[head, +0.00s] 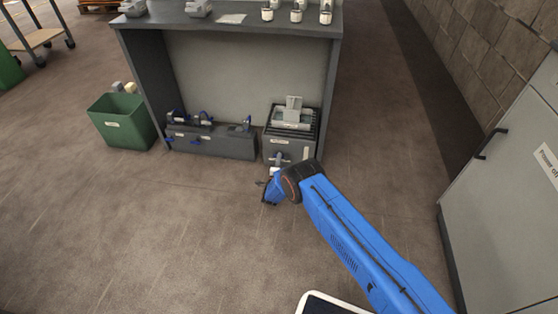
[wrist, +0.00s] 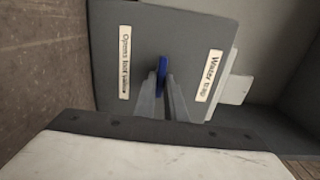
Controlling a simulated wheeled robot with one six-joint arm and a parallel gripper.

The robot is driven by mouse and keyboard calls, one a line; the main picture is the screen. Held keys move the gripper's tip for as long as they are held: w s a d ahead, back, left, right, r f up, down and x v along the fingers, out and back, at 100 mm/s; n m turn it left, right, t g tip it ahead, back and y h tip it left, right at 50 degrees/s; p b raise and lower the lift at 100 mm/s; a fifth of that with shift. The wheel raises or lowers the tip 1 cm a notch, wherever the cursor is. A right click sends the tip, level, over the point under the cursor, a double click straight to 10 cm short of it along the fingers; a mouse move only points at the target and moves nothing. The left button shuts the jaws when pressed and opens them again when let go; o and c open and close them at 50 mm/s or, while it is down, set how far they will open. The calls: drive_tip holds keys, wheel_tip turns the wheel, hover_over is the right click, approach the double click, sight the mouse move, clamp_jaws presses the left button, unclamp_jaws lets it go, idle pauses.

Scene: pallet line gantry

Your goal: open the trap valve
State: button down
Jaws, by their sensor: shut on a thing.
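The water trap is a grey box (head: 270,151) under the bench in the head view, and its grey front face (wrist: 190,35) fills much of the wrist view. A small blue lever (wrist: 162,65) sticks out of this face, between two white labels. One label (wrist: 214,76) reads "Water trap"; the other (wrist: 125,62) is blurred and seems to say that it opens the trap valve. My gripper (wrist: 162,88) is shut on the blue lever, with a finger on each side. In the head view my gripper (head: 277,171) is at the box's front, its fingertips partly hidden by my wrist.
A dark grey case (head: 215,145) with blue-handled valves stands left of the trap. A green bin (head: 124,121) stands further left. The bench top (head: 240,25) overhangs the trap. A grey cabinet (head: 500,190) stands at the right. The floor in front is clear.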

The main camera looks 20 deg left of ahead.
drive_tip(key=shift+f, duration=0.1)
idle(0.3)
drive_tip(key=c, duration=1.8)
unclamp_jaws()
drive_tip(key=v, duration=1.7)
drive_tip(key=shift+s+d, duration=0.15)
drive_tip(key=shift+d, duration=0.05)
